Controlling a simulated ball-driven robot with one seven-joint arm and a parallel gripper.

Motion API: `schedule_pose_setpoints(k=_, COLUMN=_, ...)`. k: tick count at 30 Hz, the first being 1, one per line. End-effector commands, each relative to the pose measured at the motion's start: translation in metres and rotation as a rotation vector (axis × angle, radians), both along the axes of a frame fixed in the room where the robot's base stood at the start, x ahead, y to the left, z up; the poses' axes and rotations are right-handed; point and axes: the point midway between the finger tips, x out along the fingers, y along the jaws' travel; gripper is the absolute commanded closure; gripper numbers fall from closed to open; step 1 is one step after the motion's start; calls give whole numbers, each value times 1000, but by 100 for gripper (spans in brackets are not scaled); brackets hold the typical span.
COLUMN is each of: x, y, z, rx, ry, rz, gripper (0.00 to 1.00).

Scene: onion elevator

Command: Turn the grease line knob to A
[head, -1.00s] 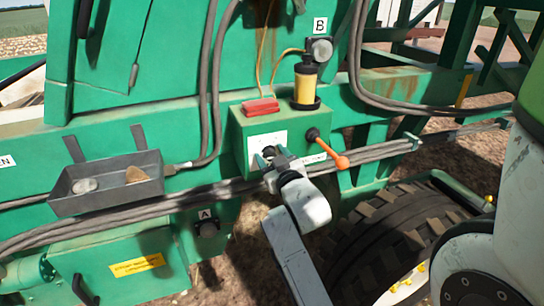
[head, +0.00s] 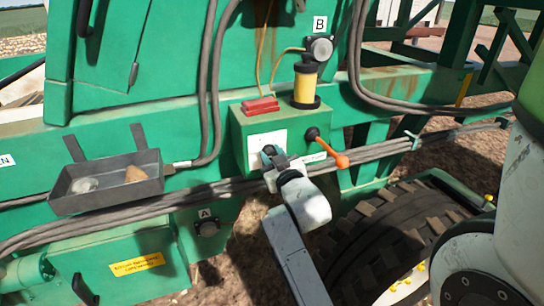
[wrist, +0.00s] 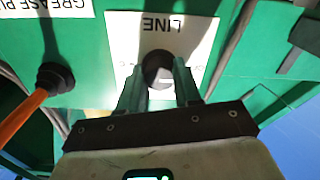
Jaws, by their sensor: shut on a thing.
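The grease line knob (wrist: 158,70) is a dark round knob on a white plate (wrist: 197,38) marked "LINE", which appears upside down in the wrist view. My gripper (wrist: 158,84) is shut on the knob, with one greenish finger on each side of it. A light mark shows on the knob's face between the fingers. A small letter, perhaps C, is left of the knob; the A mark on the plate is not readable. In the head view my gripper (head: 270,156) is at the front of the green box (head: 240,150) and mostly hides the knob.
An orange-handled lever (head: 328,149) sticks out close right of my gripper. A yellow grease cup (head: 305,82) and a red block (head: 261,105) sit on the box. Cables (head: 225,187) run below it. A grey tray (head: 105,198) hangs at left.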

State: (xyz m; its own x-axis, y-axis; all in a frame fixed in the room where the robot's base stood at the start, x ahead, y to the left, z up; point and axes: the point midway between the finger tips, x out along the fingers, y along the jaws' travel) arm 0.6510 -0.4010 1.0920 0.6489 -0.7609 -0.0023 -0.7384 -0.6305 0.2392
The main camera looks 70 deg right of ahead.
Motion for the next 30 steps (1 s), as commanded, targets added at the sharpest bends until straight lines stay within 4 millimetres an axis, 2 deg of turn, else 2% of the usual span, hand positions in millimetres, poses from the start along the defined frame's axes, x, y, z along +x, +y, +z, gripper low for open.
schedule_pose_setpoints(k=8, x=1, y=1, z=1, rx=81, ry=-107, rz=4, gripper=97)
schedule_pose_setpoints(k=30, x=-1, y=-1, z=2, rx=507, ry=-610, rz=5, gripper=97)
